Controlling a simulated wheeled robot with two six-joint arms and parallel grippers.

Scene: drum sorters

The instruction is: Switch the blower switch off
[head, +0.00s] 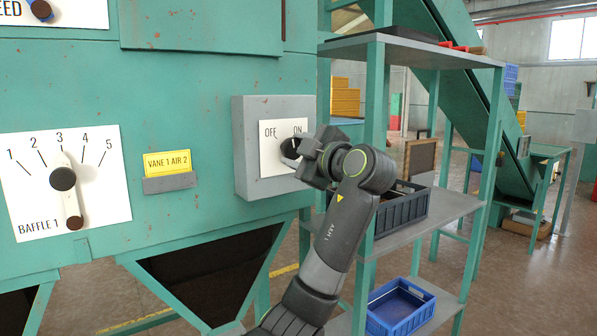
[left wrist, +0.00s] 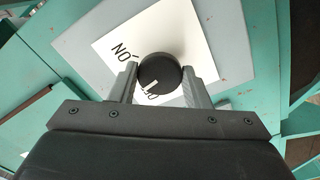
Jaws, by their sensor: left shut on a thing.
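The blower switch is a round black knob (head: 290,148) on a white plate (head: 270,158) marked OFF at the left and ON at the right. The plate sits on a grey box (head: 243,172) on the green machine. My left gripper (head: 308,157) reaches it from the right and hides part of the plate. In the left wrist view the knob (left wrist: 160,72) lies between the two fingers (left wrist: 161,84), which are shut on it. A white mark on the knob's lower edge shows there, near the partly hidden OFF lettering. Its exact setting is hard to tell. My right gripper is not in view.
A baffle dial (head: 63,180) and a yellow label (head: 167,163) are on the machine at the left. A green shelf rack with a dark crate (head: 402,212) and a blue crate (head: 398,308) stands close to my left arm at the right.

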